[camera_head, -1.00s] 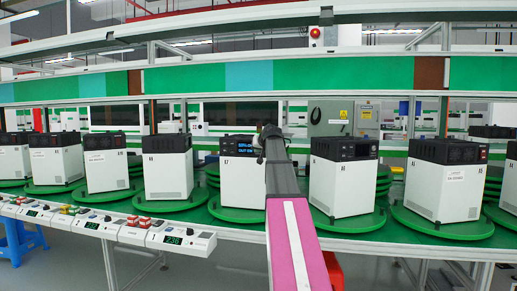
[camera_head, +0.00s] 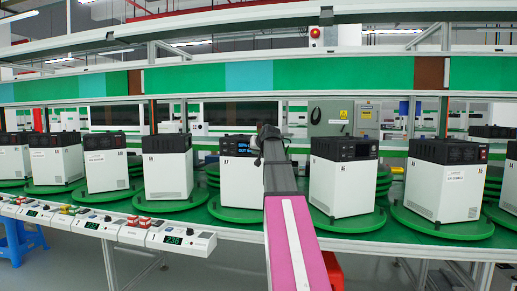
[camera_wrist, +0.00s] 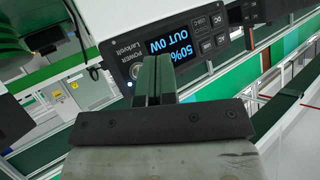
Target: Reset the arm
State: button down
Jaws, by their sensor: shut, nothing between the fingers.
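My arm, with a pink panel, reaches forward over the bench in the head view. My gripper (camera_head: 266,134) is at its far end, in front of the black top of a white power unit (camera_head: 240,182). In the wrist view my gripper's two dark fingers (camera_wrist: 154,68) are together with nothing held. They point at that unit's black front panel (camera_wrist: 176,50), with a lit display reading 50% OUT 0W, and cover part of it. I cannot tell whether the fingertips touch the panel.
Similar white units stand on green turntables on both sides, including one (camera_head: 343,187) close right of my arm. Small control boxes with displays (camera_head: 181,240) line the bench's front edge at left. A green overhead shelf (camera_head: 350,75) spans the back.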

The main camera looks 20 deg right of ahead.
jog(key=s+a+f+g, duration=0.25)
jog(key=a+f, duration=0.25)
jog(key=f, duration=0.7)
jog(key=s+a+f+g, duration=0.2)
jog(key=s+a+f, duration=0.2)
jog(key=f, duration=0.7)
jog(key=s+a+f+g, duration=0.25)
jog(key=a+f, duration=0.25)
jog(key=f, duration=0.7)
jog(key=s+a+f+n+g, duration=0.1)
jog(key=s+a+f, duration=0.3)
jog(key=s+f, duration=0.7)
jog(key=s+a+f+n+g, duration=0.1)
jog(key=s+a+f+g, duration=0.3)
jog(key=s+f, duration=0.8)
jog(key=shift+a+h, duration=0.3)
jog(key=shift+a, duration=0.05)
